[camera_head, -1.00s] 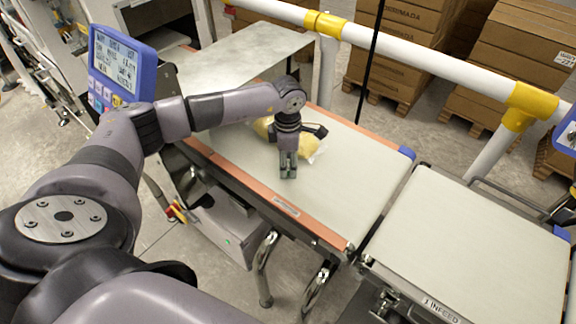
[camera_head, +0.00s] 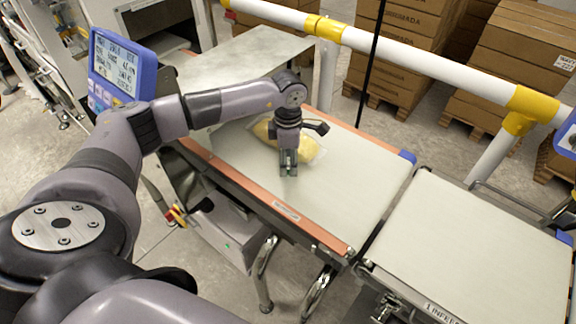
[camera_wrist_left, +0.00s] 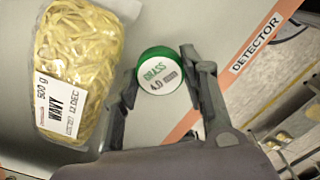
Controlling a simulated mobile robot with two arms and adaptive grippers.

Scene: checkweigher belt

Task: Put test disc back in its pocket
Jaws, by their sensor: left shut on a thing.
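The test disc (camera_wrist_left: 160,72) has a green rim and a white face reading "BRASS 4.0" in the left wrist view. My left gripper (camera_head: 289,172) is shut on it, with a finger on either side of the disc. In the head view the gripper points down over the pale belt (camera_head: 350,185), and the disc is too small to make out there. How high it is above the belt I cannot tell. No pocket for the disc can be made out. My right gripper is not in view.
A clear bag of yellow noodles (camera_head: 300,143) lies on the belt right behind my left gripper; its label shows in the left wrist view (camera_wrist_left: 62,108). A blue display (camera_head: 120,65) stands at left. A white-and-yellow rail (camera_head: 420,65) runs behind; an infeed belt (camera_head: 475,245) is clear.

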